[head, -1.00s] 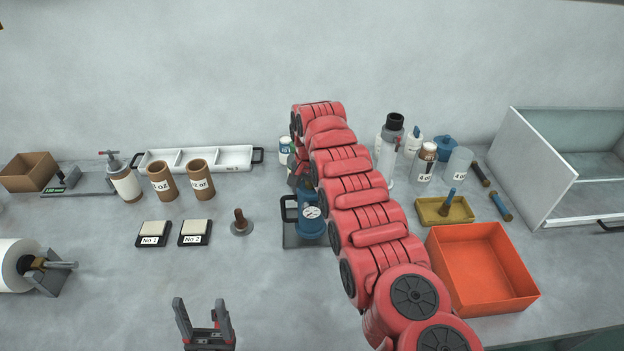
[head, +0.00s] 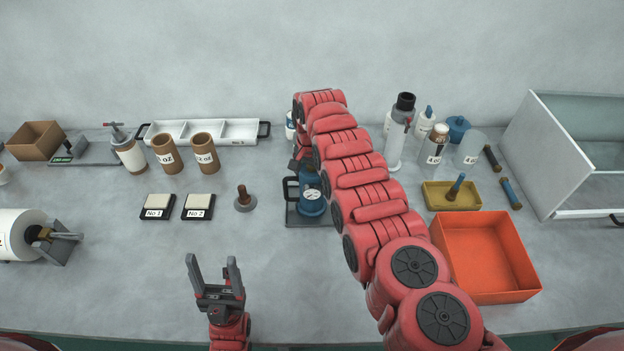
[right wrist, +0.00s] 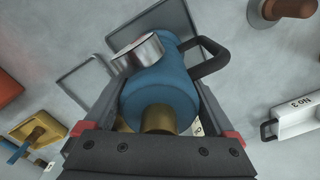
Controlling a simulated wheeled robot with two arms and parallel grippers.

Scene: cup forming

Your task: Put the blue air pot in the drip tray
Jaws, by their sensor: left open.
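The blue air pot (head: 312,203), with a round gauge and a black side handle, stands at the centre of the bench in the head view. It fills the middle of the right wrist view (right wrist: 162,85). The fingers of my right gripper (right wrist: 160,108) lie along both sides of the pot and look shut on it. The grey drip tray (head: 296,219) is below the pot. I cannot tell whether the pot's base touches it. My right arm hides part of the pot. My left gripper (head: 218,268) is open and empty near the front edge.
Right of my arm are an orange box (head: 480,258) and a yellow tray (head: 448,203). A round-based stand with a brown knob (head: 243,200) and small plates No 1 (head: 158,206) and No 2 (head: 198,206) are left. The bench between them and my left gripper is clear.

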